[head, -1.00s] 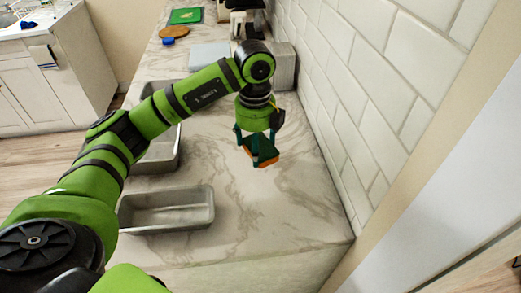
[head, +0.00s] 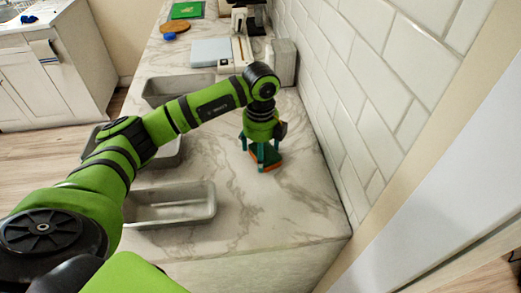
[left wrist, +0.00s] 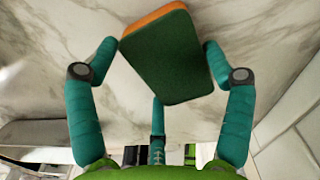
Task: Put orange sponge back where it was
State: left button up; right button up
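The orange sponge (head: 266,166) has a dark green face and orange edges. It is at or just above the marble counter near the tiled wall; I cannot tell whether it touches the counter. My left gripper (head: 264,152) points down at it from above. In the left wrist view the sponge (left wrist: 165,55) lies between the three teal fingers of my left gripper (left wrist: 160,48), green face toward the camera. The fingertips meet its edges on both sides and near the bottom. My right gripper is not in view.
A grey metal pan (head: 170,208) stands left of the gripper, with another pan (head: 178,86) behind the arm. A white scale-like device (head: 212,52) and a grey box (head: 284,62) are farther back. The tiled wall (head: 375,110) bounds the right. The counter in front is clear.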

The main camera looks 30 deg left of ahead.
pick_arm(q)
jog(key=shift+r, duration=0.15)
jog(key=shift+r, duration=0.25)
notch_tip(320, 180, up, 12)
jog(key=b, duration=0.2)
jog(key=shift+f, duration=0.15)
jog(key=shift+a, duration=0.15)
